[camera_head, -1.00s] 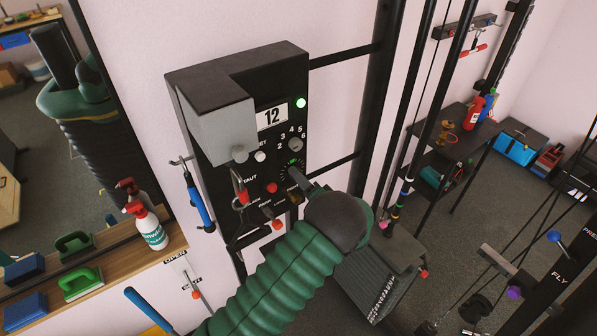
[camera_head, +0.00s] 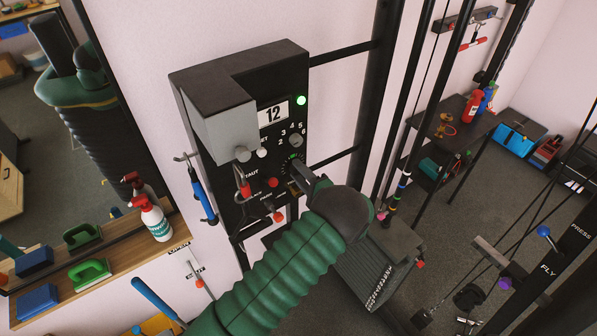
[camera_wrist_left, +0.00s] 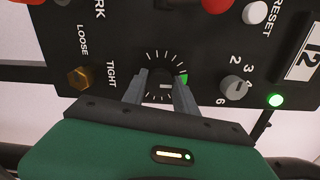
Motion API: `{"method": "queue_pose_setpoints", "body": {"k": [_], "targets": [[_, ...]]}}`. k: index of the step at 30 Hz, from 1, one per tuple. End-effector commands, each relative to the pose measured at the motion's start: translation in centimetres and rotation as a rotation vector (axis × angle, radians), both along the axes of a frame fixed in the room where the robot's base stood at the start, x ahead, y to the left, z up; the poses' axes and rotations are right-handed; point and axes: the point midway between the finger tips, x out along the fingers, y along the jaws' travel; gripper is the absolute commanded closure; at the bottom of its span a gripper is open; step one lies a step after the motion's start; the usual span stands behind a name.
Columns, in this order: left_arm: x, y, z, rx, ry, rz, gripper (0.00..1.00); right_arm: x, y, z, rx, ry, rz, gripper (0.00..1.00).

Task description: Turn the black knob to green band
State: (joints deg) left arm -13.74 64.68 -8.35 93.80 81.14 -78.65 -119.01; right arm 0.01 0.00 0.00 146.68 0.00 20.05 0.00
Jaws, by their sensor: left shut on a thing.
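The black knob (camera_wrist_left: 163,84) sits on the black control panel, inside a ring of white tick marks. A green band (camera_wrist_left: 184,78) lies on the right side of that ring in the left wrist view. A light pointer line on the knob points toward the right, a little below the band. My left gripper (camera_wrist_left: 166,94) has its two grey fingers closed around the knob's sides. In the head view my left gripper (camera_head: 303,178) reaches the panel's lower right, and its fingers largely hide the knob. My right gripper is not in view.
The control box (camera_head: 240,110) shows "12" and a lit green lamp (camera_head: 301,100). A grey numbered selector (camera_wrist_left: 234,87) and a brass bolt (camera_wrist_left: 80,78) flank the knob. A blue-handled tool (camera_head: 203,200) hangs left of the box. Spray bottles (camera_head: 155,219) stand on a shelf.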

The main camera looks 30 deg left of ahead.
Motion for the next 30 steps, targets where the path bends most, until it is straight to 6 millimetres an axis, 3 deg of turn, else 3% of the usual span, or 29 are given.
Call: {"method": "queue_pose_setpoints", "body": {"k": [10,11,15,25,30], "targets": [[0.1,-0.3,-0.2,-0.004,0.003,-0.007,1.00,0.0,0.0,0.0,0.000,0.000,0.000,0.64],[0.1,-0.3,-0.2,-0.004,0.003,-0.007,0.62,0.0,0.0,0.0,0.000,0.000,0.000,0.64],[0.1,-0.2,-0.2,-0.003,0.002,-0.004,0.44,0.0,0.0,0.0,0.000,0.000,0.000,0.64],[-0.2,-0.3,-0.1,-0.002,0.000,-0.003,0.44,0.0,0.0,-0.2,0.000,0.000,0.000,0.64],[-1.1,-2.9,-0.5,-0.003,0.001,-0.006,0.44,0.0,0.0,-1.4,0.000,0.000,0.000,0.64]]}}
